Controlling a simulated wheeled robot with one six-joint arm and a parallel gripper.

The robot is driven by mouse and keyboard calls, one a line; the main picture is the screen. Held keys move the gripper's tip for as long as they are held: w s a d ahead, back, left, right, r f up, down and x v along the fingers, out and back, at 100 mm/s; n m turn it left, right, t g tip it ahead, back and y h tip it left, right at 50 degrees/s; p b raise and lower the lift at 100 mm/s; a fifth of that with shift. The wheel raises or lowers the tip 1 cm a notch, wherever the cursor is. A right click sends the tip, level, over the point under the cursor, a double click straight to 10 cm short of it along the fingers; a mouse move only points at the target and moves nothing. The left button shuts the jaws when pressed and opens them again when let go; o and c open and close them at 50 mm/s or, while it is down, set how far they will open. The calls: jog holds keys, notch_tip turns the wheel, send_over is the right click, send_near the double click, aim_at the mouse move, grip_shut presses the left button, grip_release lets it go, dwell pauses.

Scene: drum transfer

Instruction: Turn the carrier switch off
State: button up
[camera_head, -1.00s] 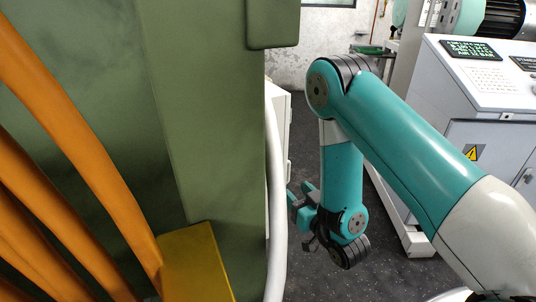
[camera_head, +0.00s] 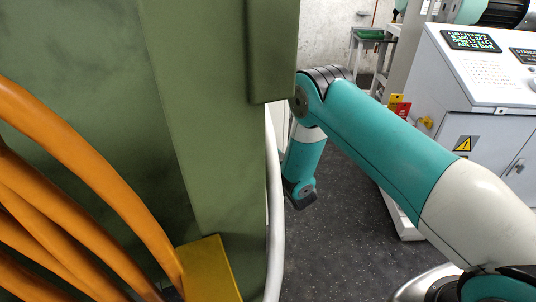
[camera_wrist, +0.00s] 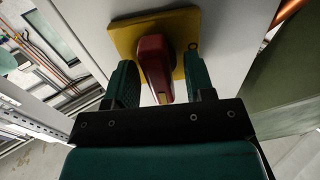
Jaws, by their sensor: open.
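In the wrist view the carrier switch shows as a red handle (camera_wrist: 155,66) on a yellow square plate (camera_wrist: 124,38). The plate is fixed to a pale panel (camera_wrist: 230,35). My gripper (camera_wrist: 160,88) is open, with its two dark green fingers on either side of the red handle. I cannot tell whether either finger touches it. The lower end of the handle is close to the dark palm bar. In the head view the gripper and the switch are hidden behind the green column (camera_head: 205,120) and the white pipe (camera_head: 274,215).
Thick orange hoses (camera_head: 80,185) and a yellow block (camera_head: 212,268) are at the left. A white control console (camera_head: 480,90) with a warning sign stands at the right.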

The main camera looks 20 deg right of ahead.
jog(key=c, duration=0.7)
jog(key=shift+f+b, duration=0.1)
jog(key=shift+b, duration=0.2)
jog(key=shift+f+n+b, duration=0.1)
jog(key=shift+n+b, duration=0.75)
jog(key=shift+n, duration=0.15)
jog(key=n+b, duration=0.3)
jog(key=shift+a+n, duration=0.1)
jog(key=shift+n, duration=0.2)
jog(key=n+b, duration=0.2)
jog(key=n, duration=0.4)
jog(key=n+b, duration=0.1)
jog(key=n, duration=0.5)
jog(key=shift+n, duration=0.3)
